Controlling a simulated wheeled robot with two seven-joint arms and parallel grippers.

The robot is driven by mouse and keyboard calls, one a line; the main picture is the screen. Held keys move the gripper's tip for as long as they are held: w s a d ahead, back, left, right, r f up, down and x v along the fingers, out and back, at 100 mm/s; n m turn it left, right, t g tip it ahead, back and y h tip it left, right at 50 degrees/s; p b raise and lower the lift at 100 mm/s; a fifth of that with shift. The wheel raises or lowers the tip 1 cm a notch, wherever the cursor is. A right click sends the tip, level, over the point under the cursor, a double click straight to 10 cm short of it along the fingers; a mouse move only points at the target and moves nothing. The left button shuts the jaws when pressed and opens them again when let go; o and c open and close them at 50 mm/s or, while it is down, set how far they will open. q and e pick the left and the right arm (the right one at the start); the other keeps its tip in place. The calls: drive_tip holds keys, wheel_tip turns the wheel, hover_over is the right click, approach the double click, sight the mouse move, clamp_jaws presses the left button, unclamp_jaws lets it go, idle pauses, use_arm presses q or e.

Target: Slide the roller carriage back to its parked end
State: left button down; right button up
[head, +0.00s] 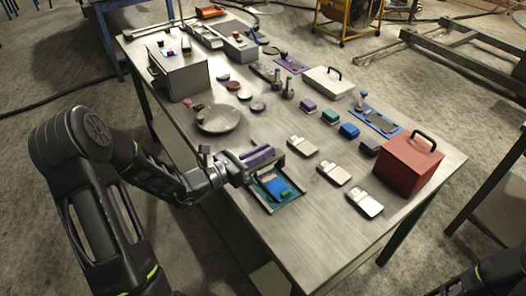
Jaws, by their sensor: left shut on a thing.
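A small flat device with a dark teal bed (291,197) lies near the table's front-left edge. A blue piece (277,187) with a little green at its side lies on the bed. What looks like the roller carriage (260,155), with a purple top, is at the bed's far-left end. My left gripper (250,166) comes in from the left and is shut on the carriage. Its fingers and the carriage overlap, so the exact contact is hidden. Part of my right arm shows in the bottom right corner; its gripper is out of view.
A round grey dish (219,119) and a grey metal box (181,73) stand beyond the gripper. Several silver flat pieces (333,173) lie right of the device. A red box (409,164) stands at the right end. The table's (310,245) near corner is bare.

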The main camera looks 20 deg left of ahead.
use_arm(q)
drive_tip(key=w+a+b, duration=0.2)
drive_tip(key=w+a, duration=0.3)
drive_tip(key=a, duration=0.4)
drive_tip(key=shift+w+a, duration=0.25)
drive_tip(key=c, duration=1.6)
unclamp_jaws()
drive_tip(key=shift+o, duration=0.5)
drive_tip(key=b+v, duration=0.1)
drive_tip(key=v, duration=0.6)
drive_tip(key=shift+s+a, duration=0.2)
drive_tip(key=shift+s, duration=0.1)
drive_tip(key=shift+s, duration=0.1)
